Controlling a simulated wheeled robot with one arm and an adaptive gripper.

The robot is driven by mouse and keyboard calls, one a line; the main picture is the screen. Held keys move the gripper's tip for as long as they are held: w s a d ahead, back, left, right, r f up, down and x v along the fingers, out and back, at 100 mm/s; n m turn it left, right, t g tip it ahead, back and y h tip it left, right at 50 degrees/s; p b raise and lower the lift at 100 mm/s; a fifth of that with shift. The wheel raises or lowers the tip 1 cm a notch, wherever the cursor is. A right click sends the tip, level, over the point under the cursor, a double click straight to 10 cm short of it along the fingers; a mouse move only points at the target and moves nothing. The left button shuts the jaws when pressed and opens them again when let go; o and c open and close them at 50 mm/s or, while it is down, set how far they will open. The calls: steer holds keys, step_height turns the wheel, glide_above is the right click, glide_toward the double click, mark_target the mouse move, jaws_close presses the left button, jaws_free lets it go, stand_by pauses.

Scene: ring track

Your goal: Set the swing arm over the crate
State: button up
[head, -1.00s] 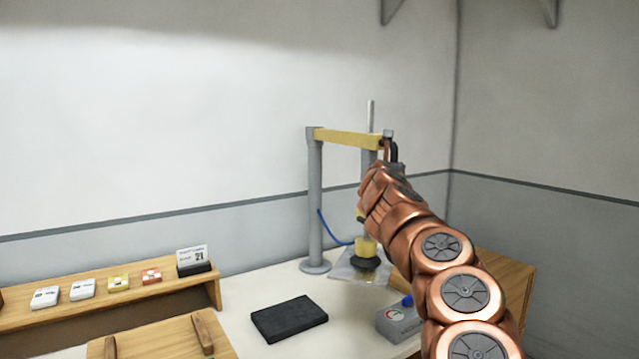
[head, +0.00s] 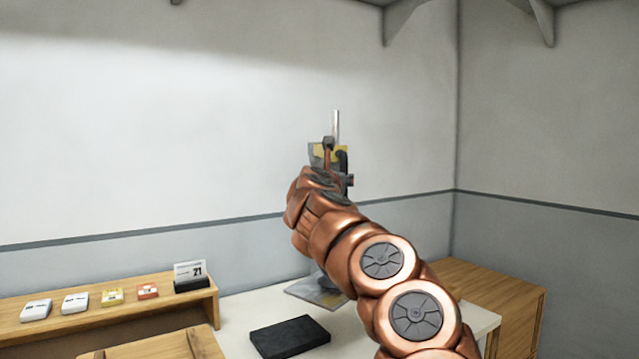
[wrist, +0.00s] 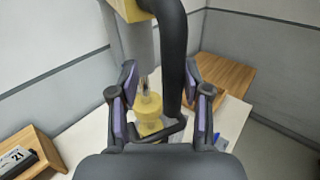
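The swing arm (head: 326,153) is a yellow beam on a grey post, seen nearly end-on in the head view, with a thin upright rod at its end. In the wrist view a black handle (wrist: 173,55) hangs from the beam, with a yellow fitting (wrist: 148,112) beyond it. My gripper (wrist: 160,75) is open, its purple-padded fingers on either side of the handle; I cannot tell whether one touches it. A wooden box-like piece (head: 160,347) is cut off at the lower left of the head view; I cannot tell whether it is the crate. My arm hides most of the post.
A black slab (head: 290,337) lies on the white table (head: 240,305). A wooden shelf (head: 110,318) at left bears small boxes and a calendar (head: 190,274). A wooden cabinet-like block (head: 500,285) stands at right. Wall brackets (head: 403,20) hang above.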

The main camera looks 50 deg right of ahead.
steer(key=shift+w+a, duration=0.4)
steer(key=shift+w, duration=0.05)
steer(key=shift+s+a, duration=0.1)
steer(key=shift+a, duration=0.05)
steer(key=s+b+v, duration=0.1)
steer(key=b+v, duration=0.2)
steer(key=v, duration=0.5)
steer(key=shift+s+b, duration=0.3)
steer(key=shift+s, duration=0.1)
stand_by(0.6)
steer(key=shift+r, duration=0.1)
steer(key=shift+c, duration=0.3)
